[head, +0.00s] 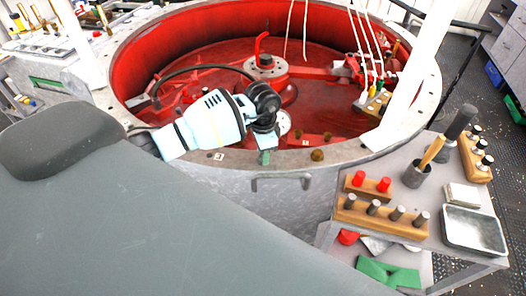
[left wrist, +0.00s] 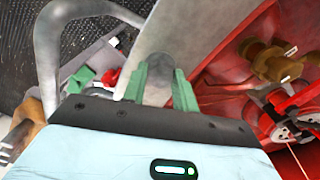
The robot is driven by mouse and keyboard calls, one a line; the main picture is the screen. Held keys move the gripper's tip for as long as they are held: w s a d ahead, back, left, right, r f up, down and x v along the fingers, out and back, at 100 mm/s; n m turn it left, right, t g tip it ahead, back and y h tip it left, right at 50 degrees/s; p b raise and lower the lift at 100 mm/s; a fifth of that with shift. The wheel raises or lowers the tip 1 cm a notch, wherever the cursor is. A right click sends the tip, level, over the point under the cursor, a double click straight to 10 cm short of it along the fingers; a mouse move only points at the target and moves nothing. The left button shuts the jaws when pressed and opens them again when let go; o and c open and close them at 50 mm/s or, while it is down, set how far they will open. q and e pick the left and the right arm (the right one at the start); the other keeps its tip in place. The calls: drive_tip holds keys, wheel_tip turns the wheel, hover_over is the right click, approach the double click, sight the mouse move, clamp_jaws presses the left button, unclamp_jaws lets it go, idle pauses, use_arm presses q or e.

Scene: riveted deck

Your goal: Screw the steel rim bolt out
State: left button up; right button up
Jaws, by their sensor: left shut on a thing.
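My left gripper (head: 266,154) points down at the front rim of the round red-lined vessel (head: 190,158). In the left wrist view its two green fingers (left wrist: 160,82) are shut on either side of a grey cylinder, the steel rim bolt (left wrist: 157,62). The bolt's lower end and its seat are not clear to me. In the head view the gripper hides the bolt. A brass bolt (head: 317,155) stands on the rim to the right; it also shows in the left wrist view (left wrist: 272,60). My right gripper is not in view.
A grey handle (head: 281,179) juts from the vessel's outer wall below the gripper. A side table at right holds a wooden block with several pegs (head: 380,218), a metal tray (head: 474,230) and a tool cup (head: 416,175). Cords hang over the vessel.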

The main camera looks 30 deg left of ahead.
use_arm(q)
drive_tip(key=shift+s+f, duration=0.25)
drive_tip(key=shift+f, duration=0.2)
drive_tip(key=o, duration=1)
drive_tip(key=shift+w+r, duration=0.2)
drive_tip(key=shift+r, duration=0.25)
wheel_tip(320, 180, up, 7)
drive_tip(key=shift+r, duration=0.15)
